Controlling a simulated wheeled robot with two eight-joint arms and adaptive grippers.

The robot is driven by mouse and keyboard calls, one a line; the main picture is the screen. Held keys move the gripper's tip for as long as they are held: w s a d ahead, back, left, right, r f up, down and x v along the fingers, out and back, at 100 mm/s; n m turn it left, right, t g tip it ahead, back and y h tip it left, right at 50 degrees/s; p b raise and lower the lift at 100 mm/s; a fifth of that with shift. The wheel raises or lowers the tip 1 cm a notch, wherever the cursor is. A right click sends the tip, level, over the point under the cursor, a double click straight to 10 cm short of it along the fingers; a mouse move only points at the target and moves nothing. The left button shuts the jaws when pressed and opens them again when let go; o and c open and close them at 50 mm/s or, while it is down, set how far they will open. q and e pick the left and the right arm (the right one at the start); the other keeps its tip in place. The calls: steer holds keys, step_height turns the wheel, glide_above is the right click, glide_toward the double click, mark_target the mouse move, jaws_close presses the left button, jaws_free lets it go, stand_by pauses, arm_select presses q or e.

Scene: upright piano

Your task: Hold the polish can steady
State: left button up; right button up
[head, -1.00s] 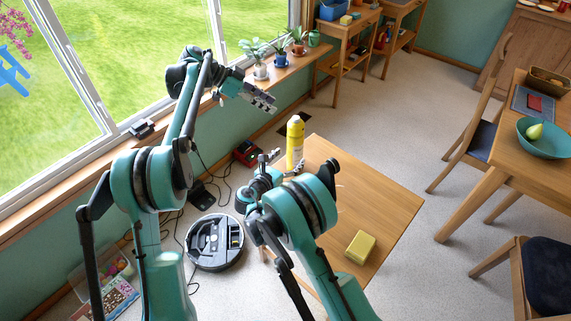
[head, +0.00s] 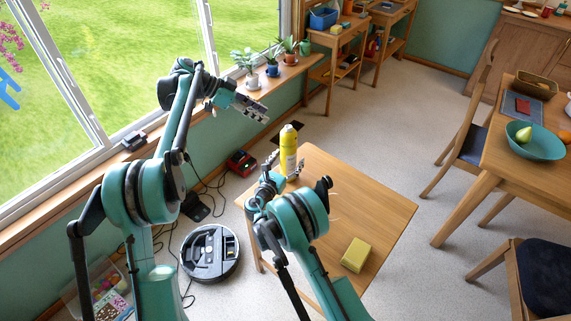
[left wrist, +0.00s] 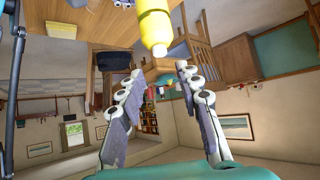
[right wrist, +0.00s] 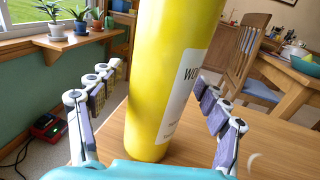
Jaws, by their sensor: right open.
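The yellow polish can (head: 289,152) stands upright on the small wooden table (head: 375,205), near its back left corner. In the right wrist view the can (right wrist: 165,80) stands between the parted fingers of my right gripper (right wrist: 160,108), with gaps on both sides. Its white label faces right, and its top is out of that view. In the head view my right gripper (head: 285,166) is low around the can. My left gripper (head: 250,104) is open and empty near the window sill. The can's white-tipped yellow top (left wrist: 154,30) shows beyond the left fingers (left wrist: 163,105).
A yellow sponge (head: 356,255) lies on the small table. Potted plants (head: 247,68) line the sill behind my left gripper. A robot vacuum (head: 209,252), cables and a red device (head: 241,163) are on the floor. A dining table (head: 500,155) stands at right.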

steer(key=c, duration=1.7)
arm_select(q)
jaws_close()
arm_select(e)
steer(key=shift+c, duration=0.2)
arm_select(q)
step_height(320, 180, up, 6)
steer(key=n+t+y, duration=0.1)
steer(key=t+y, duration=0.4)
steer(key=t, duration=0.1)
glide_above(289, 133)
steer(key=shift+y, duration=0.3)
steer(key=shift+f, duration=4.5)
